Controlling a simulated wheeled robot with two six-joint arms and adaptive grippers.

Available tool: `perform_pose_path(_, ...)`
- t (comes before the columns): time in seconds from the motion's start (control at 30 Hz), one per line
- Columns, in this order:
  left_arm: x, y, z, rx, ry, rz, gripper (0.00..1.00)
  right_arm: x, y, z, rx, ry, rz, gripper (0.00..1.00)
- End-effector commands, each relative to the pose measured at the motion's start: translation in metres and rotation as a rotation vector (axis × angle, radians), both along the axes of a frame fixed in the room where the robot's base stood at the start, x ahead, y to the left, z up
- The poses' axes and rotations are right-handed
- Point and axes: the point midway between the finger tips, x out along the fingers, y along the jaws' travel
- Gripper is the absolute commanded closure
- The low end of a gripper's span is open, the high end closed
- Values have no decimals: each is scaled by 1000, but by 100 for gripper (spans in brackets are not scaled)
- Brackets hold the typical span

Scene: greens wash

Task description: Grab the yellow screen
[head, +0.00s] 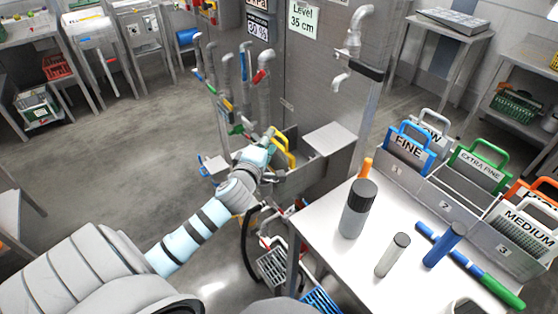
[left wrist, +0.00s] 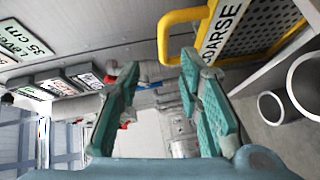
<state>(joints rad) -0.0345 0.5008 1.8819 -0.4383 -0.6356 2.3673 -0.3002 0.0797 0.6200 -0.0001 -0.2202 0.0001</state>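The yellow screen (head: 284,149) stands in the grey wash station, with its yellow handle showing just right of my left gripper (head: 267,143) in the head view. In the left wrist view the screen (left wrist: 236,28) is at the upper right, with a perforated plate and a label reading "COARSE". Its yellow handle (left wrist: 167,38) is above and beside the right finger. My left gripper (left wrist: 158,85) is open there, its teal fingers wide apart with nothing between them. The lower part of the screen is hidden in the head view. My right gripper is not in view.
A metal table (head: 345,270) at the right holds a grey bottle (head: 357,210), smaller cylinders and a blue-and-green rod. A rack behind them holds screens, including a blue "FINE" one (head: 409,148) and a green "EXTRA FINE" one (head: 480,168). Pipes (head: 246,75) rise behind my gripper.

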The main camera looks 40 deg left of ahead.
Motion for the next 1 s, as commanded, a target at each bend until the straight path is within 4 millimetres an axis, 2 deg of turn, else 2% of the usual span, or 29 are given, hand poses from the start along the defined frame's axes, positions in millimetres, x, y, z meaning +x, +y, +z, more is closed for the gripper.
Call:
perform_pose_path(0.2,37,10,-12,-1,1,1,67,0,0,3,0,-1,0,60)
perform_pose_path(0.3,46,13,-13,-2,2,0,67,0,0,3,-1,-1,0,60)
perform_pose_path(0.47,46,13,-14,-1,1,-1,67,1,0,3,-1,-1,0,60)
perform_pose_path(0.7,46,13,-14,-1,2,-1,100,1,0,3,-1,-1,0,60)
perform_pose_path(1.0,46,13,-13,0,0,-1,100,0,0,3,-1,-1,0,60)
